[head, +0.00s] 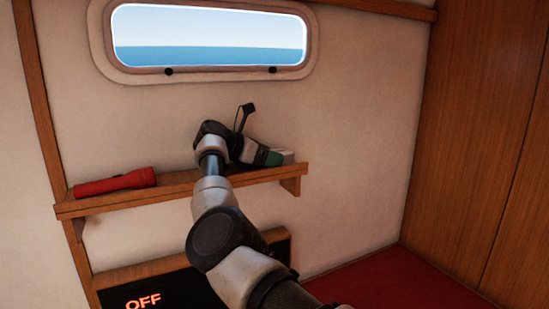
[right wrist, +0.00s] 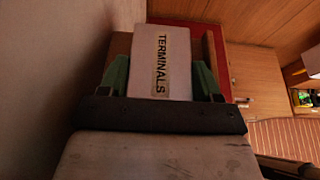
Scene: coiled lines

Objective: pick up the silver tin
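The silver tin (right wrist: 172,60) is a pale box labelled TERMINALS, and in the right wrist view it sits between the green fingers of my right gripper (right wrist: 161,78). In the head view my right gripper (head: 273,157) is at the right end of the wooden shelf (head: 120,200), with a green finger showing. Only a small pale part of the tin (head: 289,156) shows past it. I cannot tell whether the tin touches the shelf. My left gripper is not in view.
A red flashlight (head: 115,183) lies on the shelf's left part. A window (head: 208,38) is above the shelf. A dark panel (head: 150,297) with a lit OFF sign is below, and a red cushion (head: 390,280) is at lower right. A wood wall (head: 480,130) closes the right side.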

